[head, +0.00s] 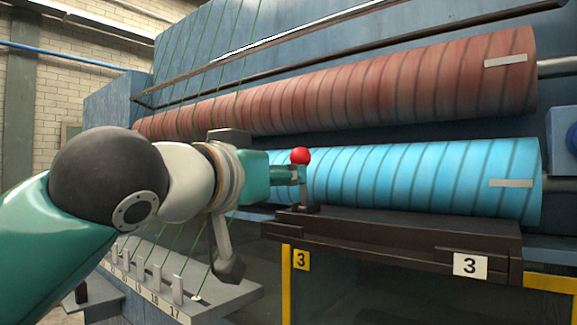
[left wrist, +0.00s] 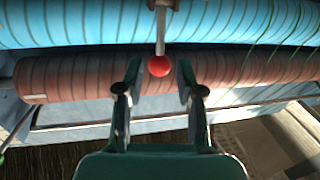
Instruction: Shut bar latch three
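Bar latch three is a dark bar (head: 385,232) below the blue roll, with a white plate marked 3 (head: 470,265) at its right end. A lever with a red ball knob (head: 300,156) stands upright at the bar's left end. My left gripper (head: 296,173) is at the lever. In the left wrist view the red knob (left wrist: 159,66) shows between the two spread fingertips (left wrist: 159,74), with a gap on each side. The grey lever rod (left wrist: 160,30) runs up from the knob there. The gripper is open; contact with the lever is not visible. My right gripper is not in view.
A striped blue roll (head: 420,180) lies just behind the lever, with a brown-red roll (head: 380,88) above it. Yellow posts (head: 287,285) stand under the bar. A grey shelf with numbered pegs and green strings (head: 190,300) is at lower left.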

